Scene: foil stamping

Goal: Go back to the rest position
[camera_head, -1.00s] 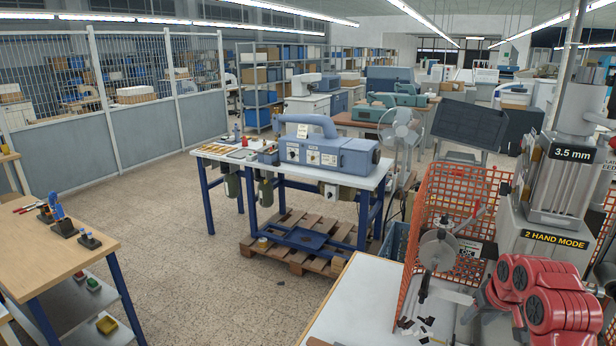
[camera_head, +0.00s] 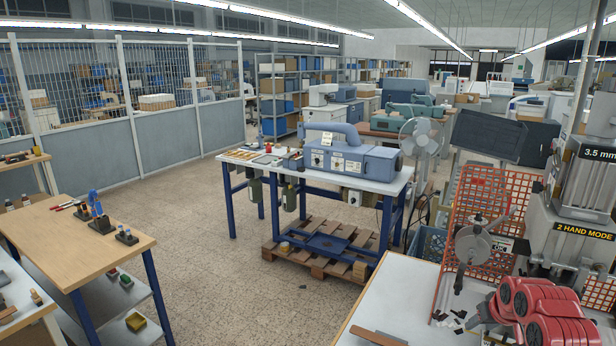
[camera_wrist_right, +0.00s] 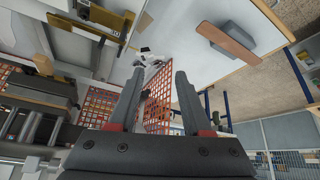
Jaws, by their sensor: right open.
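My right gripper (camera_head: 478,314) shows at the lower right of the head view, with red arm parts behind it. It is above or beside the right end of the white table (camera_head: 410,290), close to the orange mesh guard. In the right wrist view its two dark fingers (camera_wrist_right: 157,98) stand apart with nothing between them; the mesh guard (camera_wrist_right: 160,92) shows beyond the gap. My left gripper is not in view.
A brown strip (camera_head: 378,337) lies on the white table. The guard (camera_head: 480,200) and a grey machine (camera_head: 575,232) stand close at the right. A wooden bench (camera_head: 75,245) is at left; a blue stamping press (camera_head: 350,158) stands mid-room.

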